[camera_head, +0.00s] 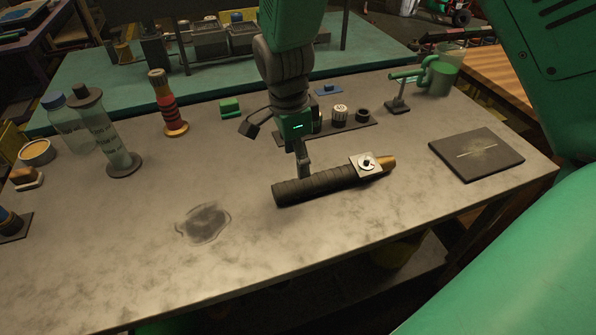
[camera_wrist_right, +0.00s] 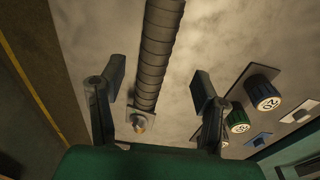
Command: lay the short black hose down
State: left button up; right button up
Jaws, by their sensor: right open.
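The short black hose (camera_head: 318,184) lies on the grey tabletop (camera_head: 130,280). It is ribbed, with a brass-coloured tip and a square pale fitting at its right end. My right gripper (camera_head: 275,151) comes down from the top and is open and empty. In the head view its nearer fingertip ends at the far edge of the hose, and the other finger stands farther back. In the right wrist view the hose (camera_wrist_right: 155,60) shows between the two spread fingers (camera_wrist_right: 159,82). I cannot tell if a finger touches it. My left gripper is out of view.
A dark tray with several knobs (camera_head: 340,115) stands just behind the gripper. A dark square pad (camera_head: 477,154) lies at the right. Bottles (camera_head: 110,140) and a red-banded cylinder (camera_head: 168,105) stand at the left. A dark stain (camera_head: 203,223) marks the open front area.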

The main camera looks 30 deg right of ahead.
jog(key=r, duration=0.3)
jog(key=shift+w+a+r, duration=0.15)
jog(key=shift+a+r, duration=0.05)
jog(key=shift+r, duration=0.2)
